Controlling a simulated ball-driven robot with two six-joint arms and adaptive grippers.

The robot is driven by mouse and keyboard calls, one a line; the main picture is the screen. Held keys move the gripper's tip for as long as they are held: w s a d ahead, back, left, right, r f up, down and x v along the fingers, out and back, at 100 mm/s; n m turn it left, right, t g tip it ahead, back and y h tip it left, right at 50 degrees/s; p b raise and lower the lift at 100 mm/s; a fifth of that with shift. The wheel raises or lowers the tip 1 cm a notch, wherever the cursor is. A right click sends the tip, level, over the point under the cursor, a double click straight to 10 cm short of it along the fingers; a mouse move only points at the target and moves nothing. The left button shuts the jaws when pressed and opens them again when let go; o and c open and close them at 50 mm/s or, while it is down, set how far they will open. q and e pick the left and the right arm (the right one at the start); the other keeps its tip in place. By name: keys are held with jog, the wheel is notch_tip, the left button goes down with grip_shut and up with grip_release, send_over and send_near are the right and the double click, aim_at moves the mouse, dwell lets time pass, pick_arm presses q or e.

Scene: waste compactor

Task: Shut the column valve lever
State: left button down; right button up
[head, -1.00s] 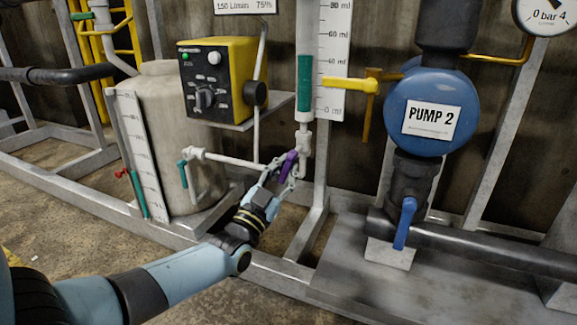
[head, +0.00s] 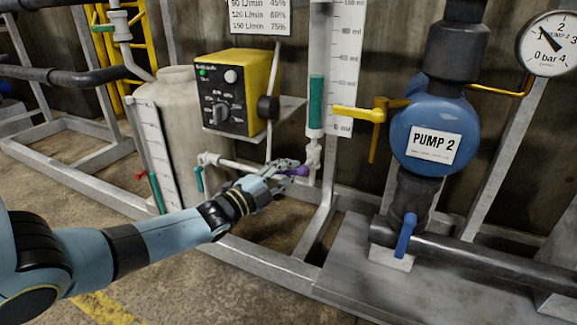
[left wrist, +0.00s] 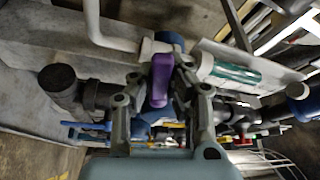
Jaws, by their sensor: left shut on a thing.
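The column valve lever is the small purple handle (head: 297,171) at the foot of the clear graduated column (head: 318,60), which holds green liquid. In the head view it lies nearly level, pointing left from the white valve body (head: 314,155). My left gripper (head: 285,172) is shut on the lever, and its fingers cover part of it. In the left wrist view the purple lever (left wrist: 161,80) stands between the two fingers of my left gripper (left wrist: 162,92). My right gripper is not in view.
A yellow and black dosing box (head: 237,95) sits above and left of my gripper. A beige tank (head: 172,125) stands behind my forearm. The blue Pump 2 (head: 433,115), yellow lever (head: 358,113) and blue lever (head: 405,237) are to the right.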

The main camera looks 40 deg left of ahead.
pick_arm(q)
jog(key=shift+s+r+m+g+p, duration=0.1)
jog(key=shift+r+m+g+p, duration=0.2)
jog(key=shift+m+p, duration=0.4)
jog(key=shift+s+r+m+g+p, duration=0.1)
jog(key=shift+m+g+p, duration=0.35)
jog(key=shift+m, duration=0.45)
jog(key=shift+f, duration=0.15)
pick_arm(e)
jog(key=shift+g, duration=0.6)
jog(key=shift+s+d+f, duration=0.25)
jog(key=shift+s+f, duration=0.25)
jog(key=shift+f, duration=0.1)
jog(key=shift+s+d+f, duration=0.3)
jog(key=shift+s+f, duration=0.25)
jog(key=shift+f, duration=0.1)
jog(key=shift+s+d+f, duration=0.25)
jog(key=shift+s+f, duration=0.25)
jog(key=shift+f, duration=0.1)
pick_arm(q)
jog(key=c, duration=1.3)
grip_release()
jog(key=shift+w, duration=0.1)
jog(key=shift+o, duration=0.2)
jog(key=shift+r, duration=0.2)
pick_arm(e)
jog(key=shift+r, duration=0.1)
